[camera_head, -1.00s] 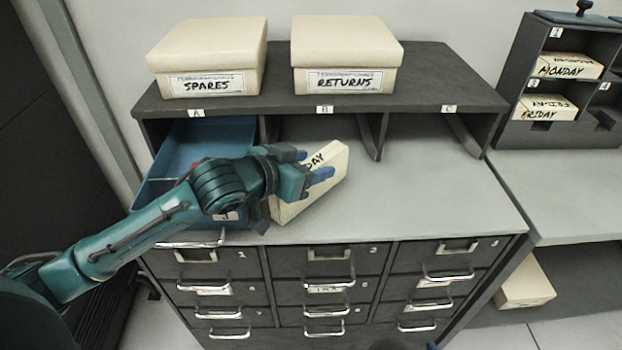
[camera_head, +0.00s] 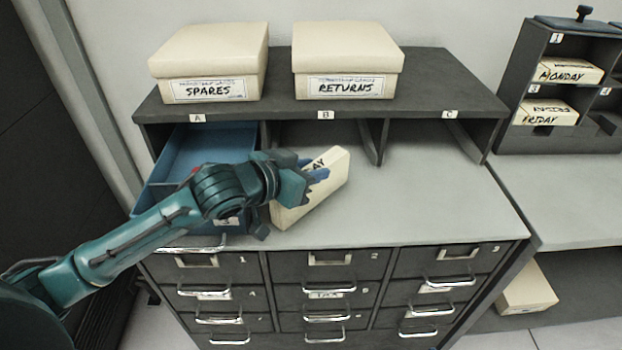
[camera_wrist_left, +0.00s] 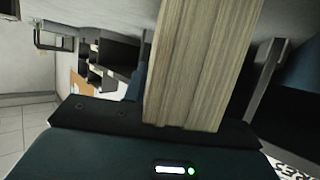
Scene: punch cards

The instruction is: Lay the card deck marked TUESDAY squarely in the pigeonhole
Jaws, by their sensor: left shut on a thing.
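A cream card deck (camera_head: 325,186) sits slanted at the front of bay B on the grey counter. Only the end of its lettering, "AY", shows; the rest is behind my gripper. My left gripper (camera_head: 312,172), with blue fingertips, is shut on this deck. In the left wrist view the deck's layered card edges (camera_wrist_left: 205,65) rise from between the jaws. I cannot tell whether the deck touches the counter. Open bays A, B and C run under the shelf (camera_head: 430,85). At the right, a dark numbered rack (camera_head: 510,120) holds decks marked MONDAY (camera_head: 568,72) and FRIDAY (camera_head: 545,112). My right gripper is out of view.
Boxes marked SPARES (camera_head: 210,62) and RETURNS (camera_head: 345,60) stand on the shelf. A blue tray (camera_head: 190,152) fills bay A, beside my left arm. The counter (camera_head: 430,200) is clear to the right of the deck. Drawers with metal handles are below.

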